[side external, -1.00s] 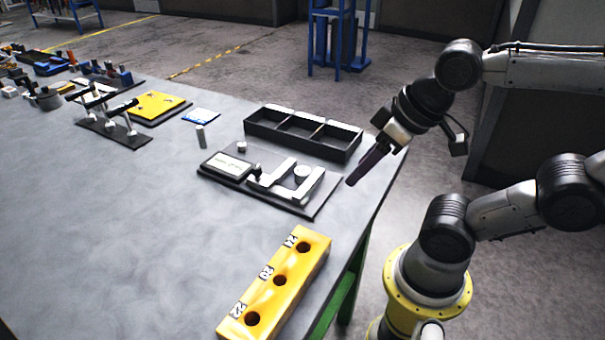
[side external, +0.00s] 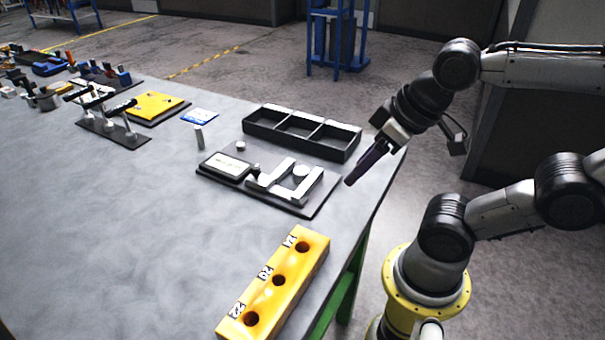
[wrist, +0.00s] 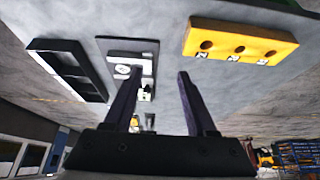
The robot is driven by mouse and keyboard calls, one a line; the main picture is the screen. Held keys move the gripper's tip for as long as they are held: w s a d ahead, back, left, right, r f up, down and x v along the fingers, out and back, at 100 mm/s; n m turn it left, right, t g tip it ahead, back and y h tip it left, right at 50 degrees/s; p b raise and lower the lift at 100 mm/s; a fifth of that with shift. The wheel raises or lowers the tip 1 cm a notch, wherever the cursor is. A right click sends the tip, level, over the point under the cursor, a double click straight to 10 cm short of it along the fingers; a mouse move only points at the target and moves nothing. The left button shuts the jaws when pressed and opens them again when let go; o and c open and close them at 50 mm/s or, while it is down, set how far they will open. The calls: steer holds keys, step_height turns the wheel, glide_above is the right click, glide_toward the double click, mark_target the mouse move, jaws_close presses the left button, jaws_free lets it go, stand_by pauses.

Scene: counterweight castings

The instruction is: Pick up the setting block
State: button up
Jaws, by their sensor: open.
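No part is clearly marked as the setting block, so I cannot tell which one it is. My gripper (side external: 350,181) is open and empty, above the table's right edge beside the plate. In the wrist view its two dark fingers (wrist: 158,76) stand apart.
A black three-compartment tray (side external: 303,134) stands behind the plate. A grey upright cylinder (side external: 199,137), a blue-white card (side external: 200,116), a yellow board (side external: 156,106) and a rack (side external: 112,133) stand farther left. The table's front left is clear.

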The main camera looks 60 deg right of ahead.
steer(key=o, duration=0.4)
steer(key=shift+o, duration=0.2)
